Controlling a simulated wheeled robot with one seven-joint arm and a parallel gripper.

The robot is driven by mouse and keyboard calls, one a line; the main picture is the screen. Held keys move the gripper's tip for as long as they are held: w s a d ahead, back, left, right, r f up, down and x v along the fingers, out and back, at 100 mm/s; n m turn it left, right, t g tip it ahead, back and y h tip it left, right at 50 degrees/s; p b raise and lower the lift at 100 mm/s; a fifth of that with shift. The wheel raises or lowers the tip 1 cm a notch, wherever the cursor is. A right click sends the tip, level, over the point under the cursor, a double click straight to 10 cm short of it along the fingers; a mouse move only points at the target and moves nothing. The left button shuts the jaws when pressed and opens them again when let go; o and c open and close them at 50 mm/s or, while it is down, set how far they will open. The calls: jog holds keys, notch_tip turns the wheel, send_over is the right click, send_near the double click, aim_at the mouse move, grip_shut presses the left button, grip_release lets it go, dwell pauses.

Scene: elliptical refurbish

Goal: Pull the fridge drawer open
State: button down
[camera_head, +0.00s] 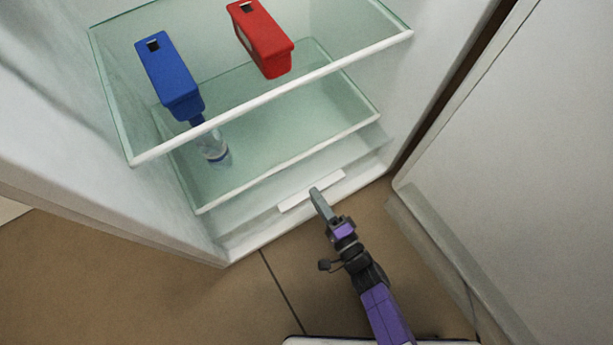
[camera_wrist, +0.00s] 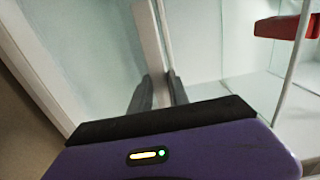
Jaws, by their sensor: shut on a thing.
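The fridge drawer (camera_head: 263,201) is at the bottom of the open fridge, below the glass shelves, with a pale see-through front. Its white handle (camera_head: 296,197) is a flat bar along the front. My gripper (camera_head: 318,196) reaches the handle from the front and is shut on it. In the wrist view, the white handle (camera_wrist: 150,45) runs between the two dark fingers of my gripper (camera_wrist: 160,90). The fingers hide part of the handle. The drawer looks pushed in, near the fridge's front edge.
A blue box (camera_head: 172,80) and a red box (camera_head: 262,40) stand on the upper glass shelf (camera_head: 275,92). A clear bottle (camera_head: 212,148) is below the blue box. The open fridge door (camera_head: 535,150) stands on the right. The brown floor (camera_head: 130,275) in front is clear at left.

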jog(key=p+v, duration=0.2)
jog(key=v, duration=1)
jog(key=shift+s+d+f, duration=0.25)
jog(key=shift+s+f, duration=0.05)
jog(key=shift+f, duration=0.15)
jog(key=c, duration=1.5)
grip_release()
jog(key=shift+o, duration=0.9)
jog(key=shift+w+r, duration=0.1)
jog(key=shift+r, duration=0.1)
jog(key=p+v, duration=0.1)
jog(key=v, duration=0.6)
jog(key=shift+s+d+p, duration=0.25)
jog(key=shift+s+p, duration=0.05)
jog(key=shift+s, duration=0.05)
